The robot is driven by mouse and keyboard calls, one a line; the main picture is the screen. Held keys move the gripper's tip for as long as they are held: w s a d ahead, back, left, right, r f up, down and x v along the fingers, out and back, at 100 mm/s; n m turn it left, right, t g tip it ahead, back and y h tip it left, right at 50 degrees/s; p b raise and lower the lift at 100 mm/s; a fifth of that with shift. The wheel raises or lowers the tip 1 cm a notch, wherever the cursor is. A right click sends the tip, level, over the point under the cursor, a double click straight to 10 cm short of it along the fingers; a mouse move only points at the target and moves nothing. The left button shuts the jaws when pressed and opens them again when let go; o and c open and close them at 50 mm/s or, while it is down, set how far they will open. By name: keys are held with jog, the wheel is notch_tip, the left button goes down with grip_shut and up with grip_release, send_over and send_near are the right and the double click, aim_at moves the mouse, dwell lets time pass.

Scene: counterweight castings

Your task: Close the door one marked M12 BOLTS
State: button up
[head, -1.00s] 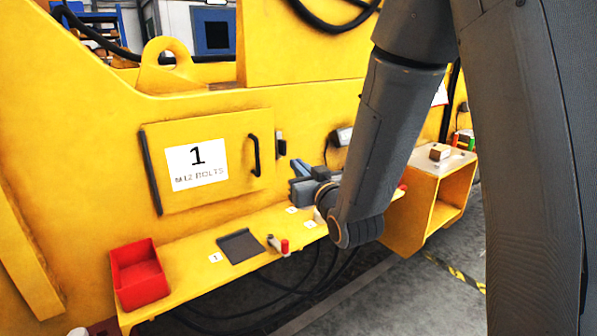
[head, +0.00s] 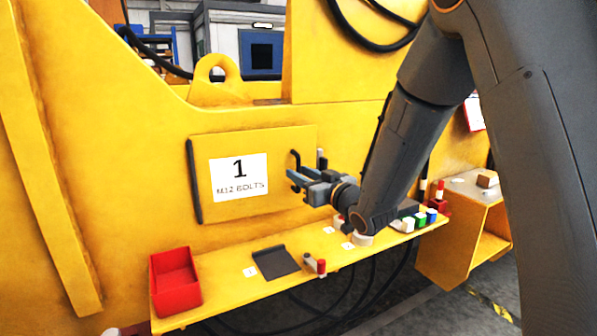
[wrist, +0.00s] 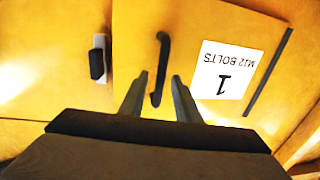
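The yellow door one (head: 290,142), with its "1 M12 BOLTS" label (head: 239,178), is set in the yellow casting wall. Its dark hinge bar is on the left in the head view. It looks flush or almost flush; I cannot tell if a small gap remains. The black door handle (head: 296,160) also shows in the wrist view (wrist: 161,70), upside down. My gripper (head: 291,180) is in front of the handle. In the wrist view my gripper (wrist: 160,78) is open, its fingers on either side of the handle's end, with no clear contact.
A small latch (wrist: 97,60) is on the wall beside the door's handle edge. Below runs a yellow shelf (head: 222,291) with a red bin (head: 174,280), a dark plate (head: 276,261) and small coloured parts. A yellow open-fronted box stand (head: 493,240) is at the right.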

jog(key=shift+x, duration=0.8)
grip_shut()
jog(key=shift+w, duration=0.1)
